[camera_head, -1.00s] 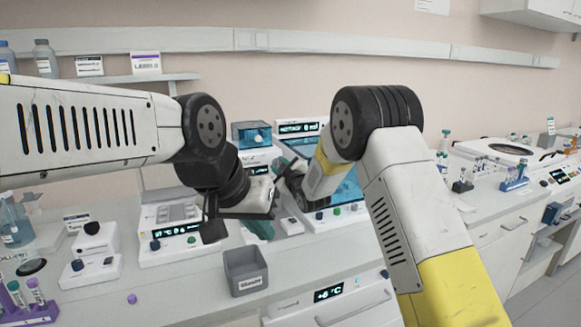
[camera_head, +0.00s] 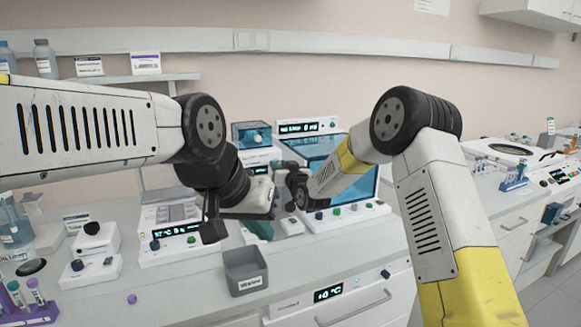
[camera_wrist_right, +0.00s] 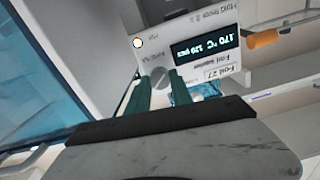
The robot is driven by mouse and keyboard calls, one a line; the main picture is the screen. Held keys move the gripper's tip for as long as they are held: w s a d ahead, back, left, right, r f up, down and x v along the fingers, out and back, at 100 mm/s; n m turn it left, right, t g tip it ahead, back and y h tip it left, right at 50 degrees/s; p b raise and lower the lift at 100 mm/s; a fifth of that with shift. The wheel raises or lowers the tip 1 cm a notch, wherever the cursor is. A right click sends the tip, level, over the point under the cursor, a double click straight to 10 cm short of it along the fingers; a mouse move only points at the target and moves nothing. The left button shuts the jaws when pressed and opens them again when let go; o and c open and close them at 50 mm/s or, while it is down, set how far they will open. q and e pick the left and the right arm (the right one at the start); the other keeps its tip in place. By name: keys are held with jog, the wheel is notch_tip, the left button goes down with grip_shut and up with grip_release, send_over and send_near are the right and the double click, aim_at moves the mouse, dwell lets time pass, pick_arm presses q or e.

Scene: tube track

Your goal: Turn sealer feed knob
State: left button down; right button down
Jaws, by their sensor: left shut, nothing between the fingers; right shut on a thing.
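The foil sealer shows in the right wrist view as a white panel, upside down, with a lit display (camera_wrist_right: 205,47) reading about 170 °C and a second number. Its round grey knob (camera_wrist_right: 160,77) lies between the green fingertips of my right gripper (camera_wrist_right: 158,88), which is shut on it. In the head view, the sealer front (camera_head: 258,156) is partly hidden by my arms, and the knob is hidden. My left gripper (camera_head: 260,230) is shut and empty, low in front of the sealer; its teal fingers point down toward the bench.
A grey bin (camera_head: 245,272) stands at the bench front. A heater block with a lit display (camera_head: 178,232) is at left, and a blue-windowed machine (camera_head: 345,180) at right.

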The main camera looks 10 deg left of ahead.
jog(key=shift+f+m, duration=0.1)
jog(key=shift+m, duration=3.6)
jog(key=c, duration=1.1)
grip_release()
jog(key=shift+c, duration=0.2)
jog(key=v, duration=0.8)
jog(key=shift+w, duration=0.15)
